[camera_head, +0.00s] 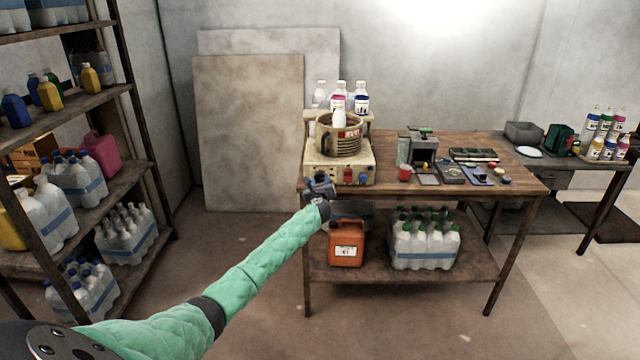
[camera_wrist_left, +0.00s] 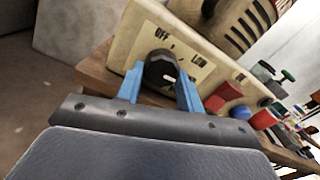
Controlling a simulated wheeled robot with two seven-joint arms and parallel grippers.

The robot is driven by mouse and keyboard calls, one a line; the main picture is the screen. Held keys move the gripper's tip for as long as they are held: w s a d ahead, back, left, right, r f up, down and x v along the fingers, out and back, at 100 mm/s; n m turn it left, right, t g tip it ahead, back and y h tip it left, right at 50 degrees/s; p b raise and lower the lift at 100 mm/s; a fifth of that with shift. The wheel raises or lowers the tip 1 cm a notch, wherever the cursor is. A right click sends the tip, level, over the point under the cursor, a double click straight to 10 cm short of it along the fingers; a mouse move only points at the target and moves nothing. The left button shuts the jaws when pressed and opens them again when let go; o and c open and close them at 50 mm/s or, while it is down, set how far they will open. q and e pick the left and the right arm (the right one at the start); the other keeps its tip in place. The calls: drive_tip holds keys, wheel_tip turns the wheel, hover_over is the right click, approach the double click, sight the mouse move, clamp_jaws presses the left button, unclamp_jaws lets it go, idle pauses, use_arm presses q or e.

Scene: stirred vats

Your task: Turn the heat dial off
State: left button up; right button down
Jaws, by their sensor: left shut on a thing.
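The heat dial (camera_wrist_left: 160,70) is a black knob on the cream front panel of the heater (camera_head: 340,162). OFF and LOW are printed on the panel around it in the left wrist view. My left gripper (camera_wrist_left: 160,92) has its blue fingers on either side of the dial and is shut on it. A white mark on the dial shows, pointing toward the lower right of that view. In the head view my left gripper (camera_head: 320,184) is at the heater's front left and hides the dial. My right gripper is not in view.
A coiled pot (camera_head: 338,138) sits on the heater, with bottles behind it. A red cup (camera_head: 405,173) and tools stand on the wooden table (camera_head: 455,141) to the right. An orange jug (camera_head: 346,243) is on the lower shelf. The floor before the table is clear.

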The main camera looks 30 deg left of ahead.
use_arm(q)
drive_tip(key=n+b, duration=0.2)
drive_tip(key=shift+f+n, duration=0.1)
drive_tip(key=shift+n, duration=0.3)
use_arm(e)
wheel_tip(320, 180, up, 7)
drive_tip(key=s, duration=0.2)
use_arm(q)
drive_tip(key=shift+n+b, duration=0.3)
drive_tip(key=shift+n, duration=0.2)
drive_tip(key=n+b, duration=0.6)
drive_tip(key=n, duration=0.3)
drive_tip(key=shift+d, duration=0.2)
drive_tip(key=n, duration=0.1)
drive_tip(key=n+b, duration=0.1)
drive_tip(key=n, duration=0.1)
drive_tip(key=shift+r+n+b, duration=0.25)
drive_tip(key=shift+n+b, duration=0.05)
drive_tip(key=shift+n, duration=0.6)
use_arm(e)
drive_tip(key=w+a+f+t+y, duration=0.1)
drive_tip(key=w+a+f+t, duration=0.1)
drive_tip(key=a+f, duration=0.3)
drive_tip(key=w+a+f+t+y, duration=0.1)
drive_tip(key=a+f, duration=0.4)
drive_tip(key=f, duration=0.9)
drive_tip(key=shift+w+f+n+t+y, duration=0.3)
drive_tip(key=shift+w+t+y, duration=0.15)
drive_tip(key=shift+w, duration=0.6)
